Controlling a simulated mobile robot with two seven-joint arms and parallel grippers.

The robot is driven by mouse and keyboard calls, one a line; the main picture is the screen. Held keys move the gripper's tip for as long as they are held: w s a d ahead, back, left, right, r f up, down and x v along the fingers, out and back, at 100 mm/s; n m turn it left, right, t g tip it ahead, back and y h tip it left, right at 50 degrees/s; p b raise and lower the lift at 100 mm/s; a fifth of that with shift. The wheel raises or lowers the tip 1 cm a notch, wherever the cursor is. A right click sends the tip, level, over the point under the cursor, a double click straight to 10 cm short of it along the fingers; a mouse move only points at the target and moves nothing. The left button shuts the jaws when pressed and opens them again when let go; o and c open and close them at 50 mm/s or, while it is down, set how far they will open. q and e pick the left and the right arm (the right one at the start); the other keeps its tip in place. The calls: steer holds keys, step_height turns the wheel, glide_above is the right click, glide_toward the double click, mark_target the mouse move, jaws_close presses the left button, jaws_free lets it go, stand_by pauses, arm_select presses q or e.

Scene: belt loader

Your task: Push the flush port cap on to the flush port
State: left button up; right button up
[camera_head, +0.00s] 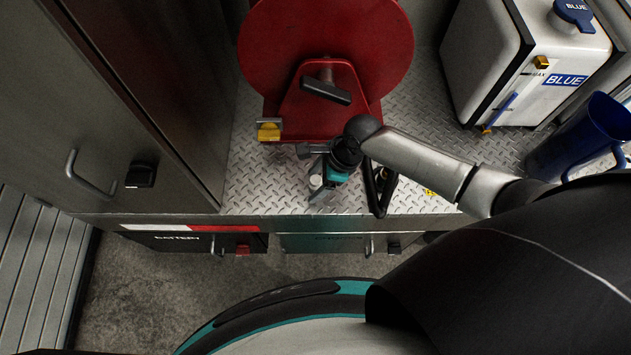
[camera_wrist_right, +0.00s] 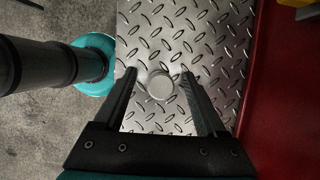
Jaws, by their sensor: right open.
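A small round pale disc (camera_wrist_right: 160,86), which looks like the flush port cap, shows between and beyond my right fingertips in the right wrist view. Its face is turned toward the camera, against the diamond-plate deck (camera_wrist_right: 185,30). Whether it sits on the flush port is hidden. A pale round top (camera_head: 316,181) beside the gripper in the head view seems to be the same thing. My right gripper (camera_wrist_right: 159,76) is open, with one finger on each side of the disc and gaps between. In the head view, my right gripper (camera_head: 318,172) is over the deck, partly hidden by its wrist. My left gripper is out of view.
A red hose reel (camera_head: 330,35) stands just behind the gripper, with a yellow block (camera_head: 269,131) at its foot. A black handle-like loop (camera_head: 380,190) is close on the right. A grey cabinet (camera_head: 150,80) bounds the left; a white tank (camera_head: 530,65) and blue jug (camera_head: 580,140) stand right.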

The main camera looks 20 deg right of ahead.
jaws_close()
stand_by(0.7)
